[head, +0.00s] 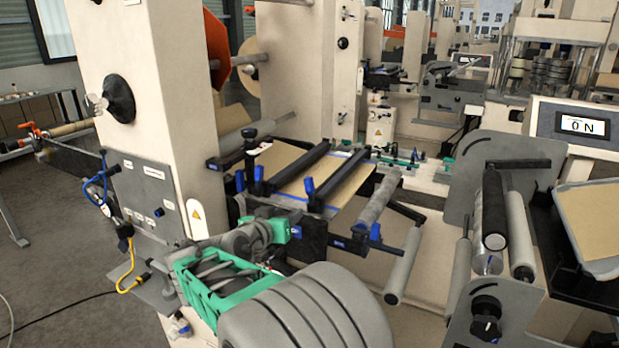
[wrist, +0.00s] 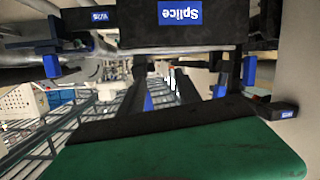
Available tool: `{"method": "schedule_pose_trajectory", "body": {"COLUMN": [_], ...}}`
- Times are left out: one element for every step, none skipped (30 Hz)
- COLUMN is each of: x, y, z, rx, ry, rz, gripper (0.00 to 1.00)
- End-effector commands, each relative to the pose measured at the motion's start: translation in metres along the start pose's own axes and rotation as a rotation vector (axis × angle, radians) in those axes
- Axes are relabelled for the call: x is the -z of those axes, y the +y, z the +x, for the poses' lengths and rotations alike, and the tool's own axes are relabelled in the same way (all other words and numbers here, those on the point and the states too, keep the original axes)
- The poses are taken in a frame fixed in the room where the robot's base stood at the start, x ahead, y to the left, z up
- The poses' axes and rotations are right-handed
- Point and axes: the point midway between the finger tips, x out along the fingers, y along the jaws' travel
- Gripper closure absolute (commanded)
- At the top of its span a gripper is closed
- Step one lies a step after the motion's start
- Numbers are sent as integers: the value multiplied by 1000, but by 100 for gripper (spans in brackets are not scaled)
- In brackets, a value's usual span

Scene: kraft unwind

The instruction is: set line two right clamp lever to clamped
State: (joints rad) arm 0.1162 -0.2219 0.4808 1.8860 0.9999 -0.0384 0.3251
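The splice table carries a brown web (head: 290,168) under two dark clamp bars (head: 343,178). Blue clamp levers show at its near side, one at the left (head: 240,181) and one further right (head: 309,188), both roughly upright. I cannot tell which is the line two right lever. My gripper (head: 280,231), with green fingers, is at the table's near edge, below and left of the right-hand blue lever. In the wrist view, a blue lever (wrist: 249,70) stands at the right and another (wrist: 51,66) at the left. A green finger fills the bottom; its opening is hidden.
A blue "Splice" plate (wrist: 189,13) shows upside down at the top of the wrist view. Grey rollers (head: 403,265) stand right of the table. A beige column with a control panel (head: 150,195) stands left, with a yellow cable (head: 128,265) hanging below.

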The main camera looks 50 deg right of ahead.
Motion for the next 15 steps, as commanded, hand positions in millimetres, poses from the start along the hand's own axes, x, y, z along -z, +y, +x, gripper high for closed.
{"method": "schedule_pose_trajectory", "body": {"x": [20,30,41,47,51,55,56,58,60,61,63,65,66,68,69], "y": [13,19,26,29,31,34,35,36,39,40,41,42,44,45,46], "z": [10,13,15,16,17,20,24,28,35,41,47,55,61,66,73], "rx": [-67,-98,-127,-142,-151,-159,-161,-161,-163,-163,-164,-163,-165,-164,-164], "ry": [93,142,192,217,233,243,245,244,243,241,242,241,240,241,241], "rz": [5,7,8,7,7,6,6,7,8,8,8,8,7,8,8], "gripper": [60,60,60,60,60,60,60,60,60,60,60,60,60,60,60]}}
